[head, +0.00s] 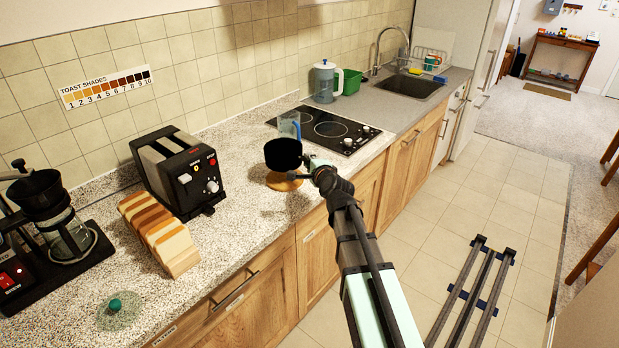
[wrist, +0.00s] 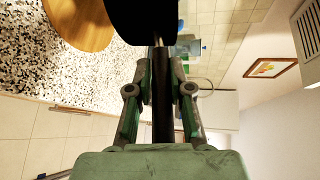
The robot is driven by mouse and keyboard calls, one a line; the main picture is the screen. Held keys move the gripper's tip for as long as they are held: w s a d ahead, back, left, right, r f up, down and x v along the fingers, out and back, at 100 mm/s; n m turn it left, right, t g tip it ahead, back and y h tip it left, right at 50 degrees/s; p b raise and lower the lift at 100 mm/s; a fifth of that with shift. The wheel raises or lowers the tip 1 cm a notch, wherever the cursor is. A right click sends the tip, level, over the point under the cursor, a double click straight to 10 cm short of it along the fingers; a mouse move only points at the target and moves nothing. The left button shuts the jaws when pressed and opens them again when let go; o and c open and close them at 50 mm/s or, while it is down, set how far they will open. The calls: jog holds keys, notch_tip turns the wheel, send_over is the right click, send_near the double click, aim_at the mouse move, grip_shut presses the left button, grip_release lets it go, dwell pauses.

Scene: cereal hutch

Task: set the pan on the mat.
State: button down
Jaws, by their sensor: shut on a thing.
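The black pan (head: 283,154) is in my gripper (head: 318,172), which is shut on its dark handle. In the wrist view the two fingers (wrist: 160,90) close on the handle (wrist: 162,95), and part of the pan (wrist: 140,18) is cut off at the top edge. The round wooden mat (head: 284,183) lies on the speckled counter, partly hidden by the pan in the head view. The pan is held above the counter over or close to the mat; exact alignment is unclear.
A clear jug with a blue handle (head: 289,122) stands just behind the pan. The black cooktop (head: 330,129) lies beyond.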

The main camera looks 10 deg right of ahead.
jog(key=shift+f+b, duration=0.6)
jog(key=shift+f, duration=2.45)
jog(key=c, duration=1.5)
grip_release()
jog(key=shift+f, duration=0.1)
jog(key=o, duration=0.4)
jog(key=shift+o, duration=0.2)
